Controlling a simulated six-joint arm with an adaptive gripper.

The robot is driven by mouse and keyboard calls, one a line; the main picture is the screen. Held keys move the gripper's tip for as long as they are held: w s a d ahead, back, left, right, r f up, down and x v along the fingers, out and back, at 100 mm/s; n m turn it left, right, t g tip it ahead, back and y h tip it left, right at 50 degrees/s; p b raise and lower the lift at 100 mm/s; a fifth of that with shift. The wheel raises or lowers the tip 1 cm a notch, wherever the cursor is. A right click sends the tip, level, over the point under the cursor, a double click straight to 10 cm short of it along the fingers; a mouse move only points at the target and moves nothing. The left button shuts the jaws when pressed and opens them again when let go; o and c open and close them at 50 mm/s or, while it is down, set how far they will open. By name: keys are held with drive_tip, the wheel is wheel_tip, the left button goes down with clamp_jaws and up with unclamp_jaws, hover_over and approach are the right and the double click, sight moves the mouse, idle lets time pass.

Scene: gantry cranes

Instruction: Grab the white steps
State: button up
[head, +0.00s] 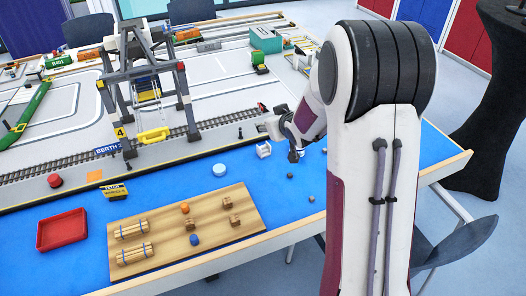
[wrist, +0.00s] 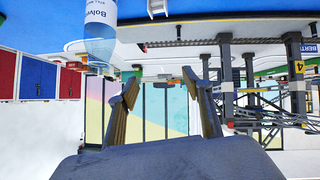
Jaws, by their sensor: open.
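The white steps (head: 263,150) are a small white piece on the blue strip of the table, right of the crane, in the head view. A white piece at the top edge of the wrist view (wrist: 157,8) looks like the same steps, partly cut off. My gripper (head: 293,156) is just right of the steps in the head view, apart from them as far as I can tell. In the wrist view my gripper (wrist: 162,88) has its two fingers spread with nothing between them.
A wooden board (head: 214,246) holds stick bundles, small blocks and balls. A red tray (head: 62,230) lies left of it and a white round disc (head: 220,170) behind it. The gantry crane (head: 140,80) stands over the rails. The wrist view shows a water bottle (wrist: 99,45).

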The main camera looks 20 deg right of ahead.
drive_tip(key=w+d+f+t+y, duration=0.15)
drive_tip(key=w+f, duration=0.25)
drive_tip(key=f, duration=0.5)
drive_tip(key=y, duration=0.1)
approach(264, 151)
drive_tip(key=shift+n+t, duration=0.25)
drive_tip(key=shift+n, duration=0.05)
drive_tip(key=w, duration=0.1)
drive_tip(key=w+r, duration=0.2)
drive_tip(key=shift+w+a, duration=0.2)
drive_tip(key=shift+w, duration=0.05)
drive_tip(key=shift+f+y, duration=0.25)
drive_tip(key=shift+f, duration=0.3)
drive_tip(key=shift+w+a, duration=0.1)
drive_tip(key=shift+x, duration=1.2)
drive_tip(key=shift+f, duration=0.1)
